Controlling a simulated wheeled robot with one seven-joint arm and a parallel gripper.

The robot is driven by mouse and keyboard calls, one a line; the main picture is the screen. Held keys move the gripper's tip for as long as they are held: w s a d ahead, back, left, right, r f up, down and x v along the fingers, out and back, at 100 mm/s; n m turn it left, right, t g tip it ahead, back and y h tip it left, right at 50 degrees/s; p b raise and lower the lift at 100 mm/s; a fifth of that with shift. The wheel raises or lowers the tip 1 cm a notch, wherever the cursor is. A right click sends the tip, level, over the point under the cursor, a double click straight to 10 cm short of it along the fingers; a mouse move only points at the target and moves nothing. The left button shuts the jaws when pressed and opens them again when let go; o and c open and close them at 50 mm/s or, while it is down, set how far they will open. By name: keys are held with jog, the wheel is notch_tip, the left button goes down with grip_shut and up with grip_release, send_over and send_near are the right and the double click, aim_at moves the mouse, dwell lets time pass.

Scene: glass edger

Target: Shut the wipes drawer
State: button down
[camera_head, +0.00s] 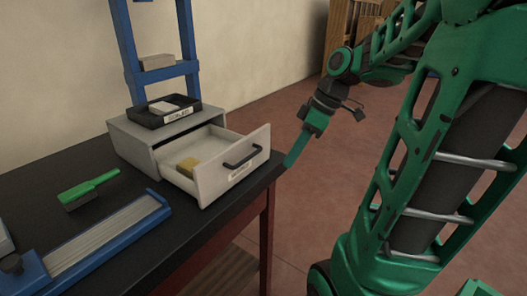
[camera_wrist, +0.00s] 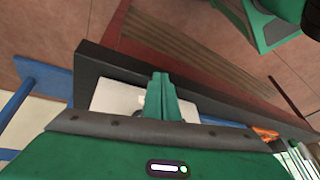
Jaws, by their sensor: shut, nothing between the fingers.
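The wipes drawer (camera_head: 219,176) is pulled out of a grey cabinet (camera_head: 133,147) on the dark table. The wrist view shows the shut fingers (camera_wrist: 161,90) in front of a pale surface that may be the drawer; most of that surface is hidden.
A black tray (camera_head: 179,117) sits on the cabinet, with a blue frame (camera_head: 121,42) behind it. A green-handled brush (camera_head: 89,189) and a blue-ended rail (camera_head: 109,236) lie on the table (camera_head: 130,182). Open floor (camera_head: 264,119) lies beyond the table's right edge.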

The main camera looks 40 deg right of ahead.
jog(key=w+d+r+n+t+y, duration=0.1)
jog(key=w+d+r+n+y, duration=0.3)
jog(key=n, duration=0.9)
jog(key=shift+h, duration=0.8)
jog(key=w+a+f, duration=0.1)
jog(key=f, duration=0.1)
jog(key=w+a+f, duration=0.3)
jog(key=w+f, duration=0.1)
jog(key=f, duration=0.1)
jog(key=shift+w+a, duration=0.35)
jog(key=shift+w, duration=0.3)
send_over(222, 147)
jog(key=s, duration=0.2)
jog(key=shift+d, duration=0.3)
jog(key=shift+w+a+r, duration=0.1)
jog(key=shift+w+a, duration=0.1)
jog(key=shift+w, duration=0.25)
jog(key=shift+w+a, duration=0.15)
jog(key=shift+w, duration=0.3)
